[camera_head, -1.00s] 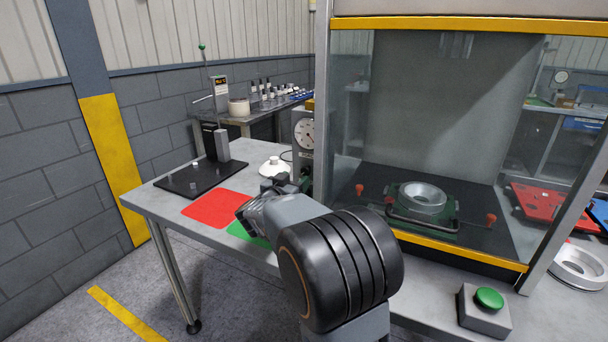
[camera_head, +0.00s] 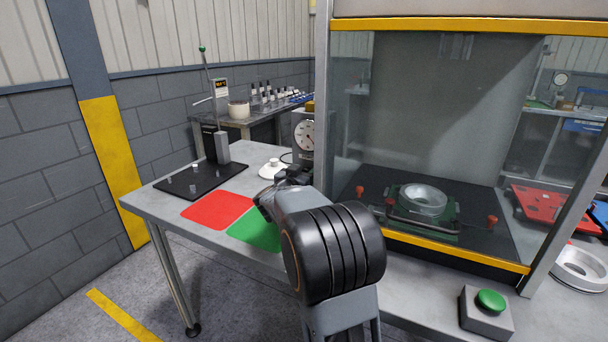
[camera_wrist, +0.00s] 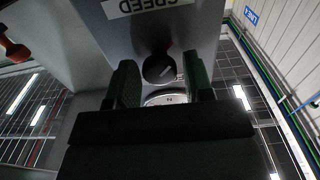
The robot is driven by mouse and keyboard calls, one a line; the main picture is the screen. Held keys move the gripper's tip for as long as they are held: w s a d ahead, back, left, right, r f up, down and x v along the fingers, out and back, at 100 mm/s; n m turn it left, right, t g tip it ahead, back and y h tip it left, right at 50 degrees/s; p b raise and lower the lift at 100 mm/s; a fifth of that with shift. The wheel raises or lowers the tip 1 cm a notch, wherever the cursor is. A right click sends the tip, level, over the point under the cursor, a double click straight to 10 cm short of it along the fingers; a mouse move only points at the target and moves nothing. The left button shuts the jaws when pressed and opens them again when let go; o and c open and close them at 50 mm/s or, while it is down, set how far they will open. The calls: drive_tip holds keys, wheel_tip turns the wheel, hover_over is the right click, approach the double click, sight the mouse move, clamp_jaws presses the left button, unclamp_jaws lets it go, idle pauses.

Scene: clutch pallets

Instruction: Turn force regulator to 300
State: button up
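The grey box with a round white dial gauge (camera_head: 306,133) stands on the table beside the glass-fronted press in the head view. My arm hides its lower part there. In the wrist view a dark round knob (camera_wrist: 160,69) with a light mark sits on a grey panel (camera_wrist: 200,22) whose upside-down label seems to read SPEED. My gripper (camera_wrist: 159,78) is open, with one green-padded finger on each side of the knob. I cannot tell whether the pads touch it. No 300 mark is readable.
The glass-fronted press (camera_head: 440,110) stands close on the right, with a metal ring (camera_head: 422,198) inside. A green button box (camera_head: 487,308) is at the front. Red (camera_head: 217,209) and green (camera_head: 258,230) mats and a black stand (camera_head: 200,180) lie left. A white round item (camera_head: 271,170) is near my gripper.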

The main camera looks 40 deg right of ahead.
drive_tip(key=c, duration=0.7)
drive_tip(key=shift+o, duration=0.2)
drive_tip(key=shift+s+f+m+b, duration=0.1)
drive_tip(key=shift+f+m+b, duration=0.1)
drive_tip(key=shift+m+b, duration=5.05)
drive_tip(key=shift+f+m+b, duration=0.15)
drive_tip(key=shift+m+b, duration=2.2)
drive_tip(key=shift+m, duration=5.7)
